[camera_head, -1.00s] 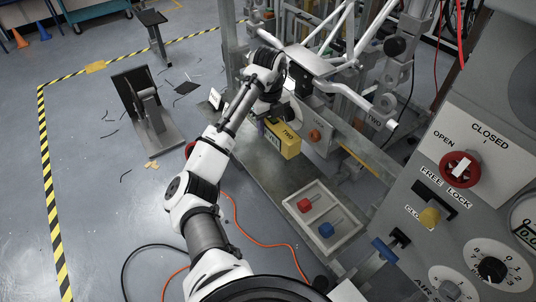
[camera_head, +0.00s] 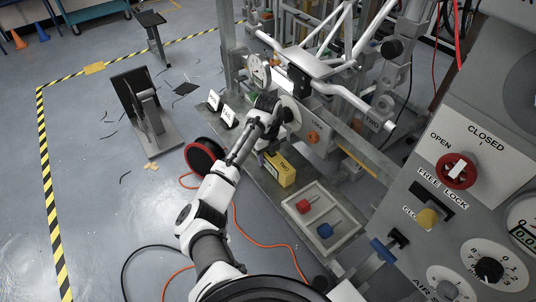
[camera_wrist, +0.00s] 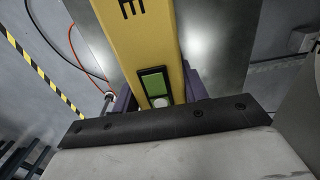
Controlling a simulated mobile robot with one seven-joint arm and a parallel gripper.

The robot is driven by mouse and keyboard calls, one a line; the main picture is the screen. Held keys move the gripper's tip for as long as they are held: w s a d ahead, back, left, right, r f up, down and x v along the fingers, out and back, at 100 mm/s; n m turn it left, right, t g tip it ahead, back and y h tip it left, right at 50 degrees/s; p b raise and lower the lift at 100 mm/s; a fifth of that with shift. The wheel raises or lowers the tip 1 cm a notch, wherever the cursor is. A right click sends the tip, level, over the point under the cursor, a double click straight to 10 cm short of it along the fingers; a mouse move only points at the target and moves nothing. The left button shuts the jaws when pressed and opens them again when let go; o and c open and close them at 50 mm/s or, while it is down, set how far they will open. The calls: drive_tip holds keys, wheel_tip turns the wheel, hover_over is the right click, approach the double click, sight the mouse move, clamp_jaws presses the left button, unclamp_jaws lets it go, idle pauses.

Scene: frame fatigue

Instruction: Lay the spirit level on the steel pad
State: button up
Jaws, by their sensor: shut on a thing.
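The spirit level is a yellow block (camera_head: 282,169) with dark lettering on its side in the head view. In the wrist view the yellow body (camera_wrist: 138,42) has a green window and runs away from my gripper. My gripper (camera_wrist: 158,92) is shut on its near end, with a purple finger on each side. In the head view the gripper (camera_head: 264,156) is partly hidden by my wrist. The level is over or on the grey steel surface (camera_head: 262,195); contact cannot be told. The surface also shows in the wrist view (camera_wrist: 228,55). A separate pad edge is not clear.
A pale tray (camera_head: 347,233) with a red and a blue piece lies close to the level, nearer the viewer. White label cards (camera_head: 222,114) and a dial gauge (camera_head: 258,72) stand behind. A red-rimmed reel (camera_head: 203,156) is left. A control panel (camera_head: 480,130) fills the right.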

drive_tip(key=shift+f, duration=0.1)
drive_tip(key=o, duration=1.2)
wheel_tip(320, 180, up, 12)
drive_tip(key=shift+r+b, duration=0.2)
drive_tip(key=shift+b, duration=0.4)
drive_tip(key=shift+w, duration=0.1)
